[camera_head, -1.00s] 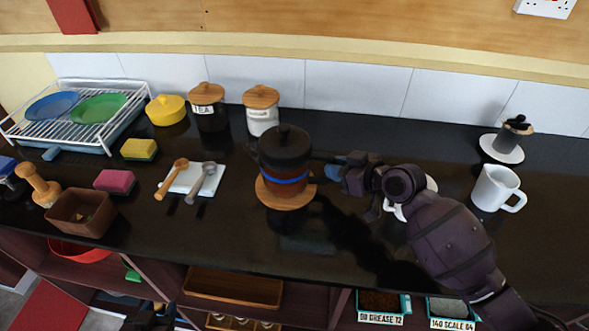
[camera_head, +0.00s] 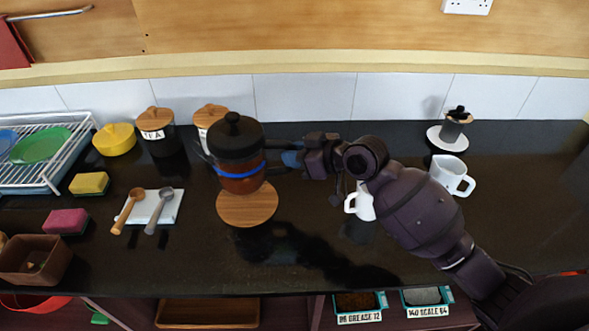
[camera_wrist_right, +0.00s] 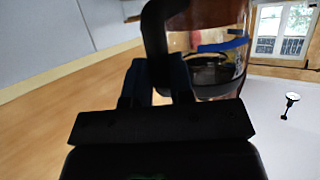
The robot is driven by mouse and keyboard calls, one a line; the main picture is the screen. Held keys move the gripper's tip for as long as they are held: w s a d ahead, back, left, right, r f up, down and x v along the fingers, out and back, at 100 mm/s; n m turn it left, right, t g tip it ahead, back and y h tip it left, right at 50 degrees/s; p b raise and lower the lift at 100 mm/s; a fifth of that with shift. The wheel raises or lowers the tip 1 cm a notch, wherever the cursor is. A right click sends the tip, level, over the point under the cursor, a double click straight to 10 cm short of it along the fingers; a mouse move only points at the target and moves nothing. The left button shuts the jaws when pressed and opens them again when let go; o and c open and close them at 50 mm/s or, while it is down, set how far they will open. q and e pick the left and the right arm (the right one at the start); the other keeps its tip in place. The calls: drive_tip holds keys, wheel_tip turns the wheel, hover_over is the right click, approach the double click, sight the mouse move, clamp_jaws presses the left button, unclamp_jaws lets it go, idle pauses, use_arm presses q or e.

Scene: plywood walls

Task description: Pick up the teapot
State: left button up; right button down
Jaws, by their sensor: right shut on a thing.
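The teapot (camera_head: 238,152) has a black lid, a glass body with brown contents and a blue band. It hangs a little above the round wooden coaster (camera_head: 247,206) and looks slightly tilted. My right gripper (camera_head: 293,158) is shut on its black handle at the right side of the pot. In the right wrist view the gripper (camera_wrist_right: 165,80) closes on the handle, and the glass body of the teapot (camera_wrist_right: 215,50) shows beyond it. My left gripper is not in view.
Two white mugs, one (camera_head: 364,203) under my right arm and one (camera_head: 450,175) to the right, stand on the black counter. A tea canister (camera_head: 157,131) and a second canister (camera_head: 210,116) stand behind the pot. A white tile (camera_head: 152,206) with two scoops lies left of the coaster.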

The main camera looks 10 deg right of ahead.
wheel_tip(320, 180, up, 13)
idle(0.3)
idle(0.7)
idle(0.3)
